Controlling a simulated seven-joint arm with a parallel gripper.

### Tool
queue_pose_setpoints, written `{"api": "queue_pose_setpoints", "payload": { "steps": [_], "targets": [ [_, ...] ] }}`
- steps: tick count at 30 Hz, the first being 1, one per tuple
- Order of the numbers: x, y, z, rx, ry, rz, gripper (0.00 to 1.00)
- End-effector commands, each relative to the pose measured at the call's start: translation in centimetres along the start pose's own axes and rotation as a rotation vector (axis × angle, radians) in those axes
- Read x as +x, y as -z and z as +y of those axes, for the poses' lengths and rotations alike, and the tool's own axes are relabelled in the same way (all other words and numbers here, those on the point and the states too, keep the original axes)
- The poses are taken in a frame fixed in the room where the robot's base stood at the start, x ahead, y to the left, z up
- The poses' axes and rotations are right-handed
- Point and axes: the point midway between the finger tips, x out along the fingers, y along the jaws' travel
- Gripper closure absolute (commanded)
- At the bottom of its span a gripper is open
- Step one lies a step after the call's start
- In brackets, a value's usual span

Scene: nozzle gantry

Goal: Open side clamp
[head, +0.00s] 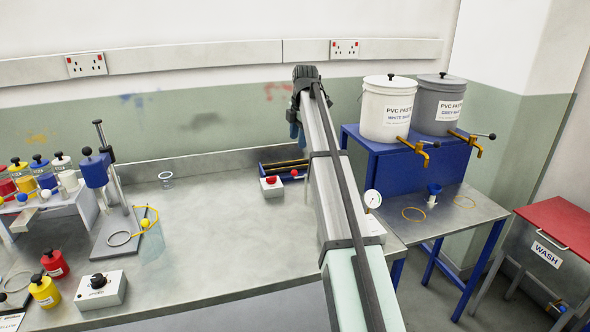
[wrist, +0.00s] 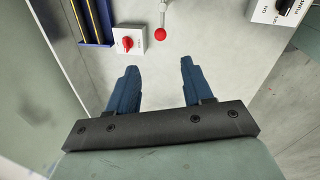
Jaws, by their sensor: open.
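My gripper (wrist: 153,88) is open, and nothing shows between its two blue fingers. In the head view my gripper (head: 296,130) hangs at the far end of my arm, near the back of the grey bench. A lever with a red ball end (wrist: 161,33) stands on a metal rod ahead of the fingertips in the wrist view, apart from them. Its base is cut off by the picture edge. A red ball (head: 294,173) also shows beside my arm in the head view. I cannot tell whether this lever belongs to the side clamp; no clamp is clearly visible.
A white box with a red knob (wrist: 129,40) sits left of the lever, near a blue rack (wrist: 94,25). A labelled switch box (wrist: 281,12) is at the right. My arm hides part of the bench. The bench middle (head: 225,215) is clear.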

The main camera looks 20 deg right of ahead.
Motion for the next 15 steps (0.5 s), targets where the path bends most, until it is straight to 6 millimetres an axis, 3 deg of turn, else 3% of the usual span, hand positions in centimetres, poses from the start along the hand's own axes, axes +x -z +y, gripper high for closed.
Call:
{"api": "queue_pose_setpoints", "payload": {
  "steps": [5, 15],
  "targets": [
    [1.4, -0.1, -0.2, -0.001, 0.005, 0.003, 0.49],
    [7.1, -0.1, -0.2, 0.0, 0.005, 0.002, 0.49]
  ]
}}
